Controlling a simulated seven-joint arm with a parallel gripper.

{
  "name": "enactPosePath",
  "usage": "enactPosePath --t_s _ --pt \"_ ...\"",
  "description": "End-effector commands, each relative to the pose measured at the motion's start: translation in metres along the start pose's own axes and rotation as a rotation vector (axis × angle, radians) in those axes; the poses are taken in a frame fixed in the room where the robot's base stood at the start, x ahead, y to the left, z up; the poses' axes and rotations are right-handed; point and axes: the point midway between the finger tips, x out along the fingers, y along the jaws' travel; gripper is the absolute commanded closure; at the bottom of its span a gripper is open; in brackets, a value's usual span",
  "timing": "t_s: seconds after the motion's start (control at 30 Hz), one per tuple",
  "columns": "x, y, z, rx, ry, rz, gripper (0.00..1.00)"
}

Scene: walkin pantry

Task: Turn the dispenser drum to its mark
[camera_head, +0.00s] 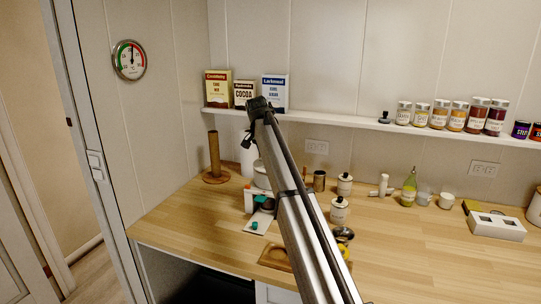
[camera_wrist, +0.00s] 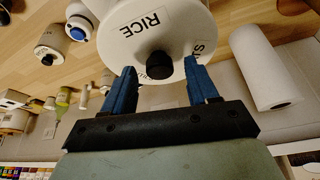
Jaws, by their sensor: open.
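The dispenser drum (camera_wrist: 120,45) is a white cylinder at the top of the wrist view. I cannot tell whether the fingertips touch the drum face. In the head view the white drum (camera_head: 261,176) stands on the counter, partly hidden by my arm. I cannot make out the mark.
A white paper roll (camera_wrist: 263,70) stands close beside the drum. Lidded white jars (camera_head: 339,210), a green bottle (camera_head: 409,188) and cups stand along the wooden counter (camera_head: 420,235). A shelf (camera_head: 350,121) with boxes and spice jars runs above. The front right counter is clear.

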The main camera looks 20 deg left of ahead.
Motion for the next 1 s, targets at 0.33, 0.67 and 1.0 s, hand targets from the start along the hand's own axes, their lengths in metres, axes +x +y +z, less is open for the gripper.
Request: enactPosePath --t_s 0.33,0.67,1.0 --pt "-0.053 0.0 -0.001 0.0 0.001 -0.002 0.41" --pt "-0.112 -0.001 0.0 0.0 0.001 -0.001 0.41" --pt "-0.135 0.0 0.0 0.0 0.0 0.0 0.41"
